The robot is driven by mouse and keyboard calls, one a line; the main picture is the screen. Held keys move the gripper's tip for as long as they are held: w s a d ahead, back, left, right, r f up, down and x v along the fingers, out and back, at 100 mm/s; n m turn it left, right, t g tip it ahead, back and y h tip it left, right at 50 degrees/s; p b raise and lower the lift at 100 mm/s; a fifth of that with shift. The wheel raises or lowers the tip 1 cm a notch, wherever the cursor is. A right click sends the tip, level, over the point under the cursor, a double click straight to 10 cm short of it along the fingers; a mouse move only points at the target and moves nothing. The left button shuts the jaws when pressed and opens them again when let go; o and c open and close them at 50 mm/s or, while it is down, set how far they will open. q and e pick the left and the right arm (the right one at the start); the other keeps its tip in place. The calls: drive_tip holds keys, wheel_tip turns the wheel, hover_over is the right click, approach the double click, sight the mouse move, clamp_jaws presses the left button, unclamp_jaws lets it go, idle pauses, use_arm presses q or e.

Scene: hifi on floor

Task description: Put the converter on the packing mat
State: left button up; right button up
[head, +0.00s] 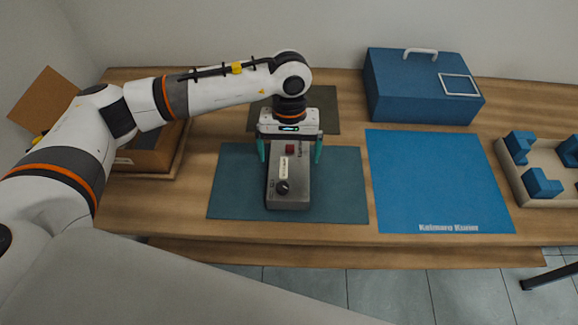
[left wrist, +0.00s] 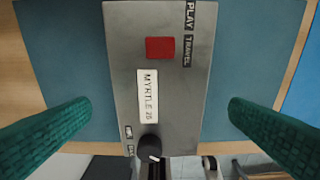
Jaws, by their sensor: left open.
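The converter, a grey box (head: 289,190) with a red button, a black knob and a white label, lies on a dark teal mat (head: 340,195). In the left wrist view the converter (left wrist: 185,95) shows its label "MYRTLE 26" and the tags "PLAY" and "TRAVEL". My left gripper (head: 290,153) is open above the converter, pointing down. Its green fingers are on either side of the box, with gaps in the left wrist view (left wrist: 160,135). A bright blue mat (head: 435,180) with white lettering at its front edge lies bare to the right. My right gripper is not in view.
A blue case (head: 415,90) with a white handle stands behind the blue mat. A tray (head: 535,195) of blue blocks is at the right. An open brown box (head: 150,150) stands left, partly behind my arm. An olive mat (head: 325,110) lies behind the teal one.

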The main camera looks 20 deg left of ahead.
sight(289, 163)
use_arm(q)
drive_tip(key=r, duration=0.4)
drive_tip(key=r+b, duration=0.1)
drive_tip(key=shift+w+a+r, duration=0.1)
drive_tip(key=shift+w+r, duration=0.25)
drive_tip(key=shift+r, duration=0.05)
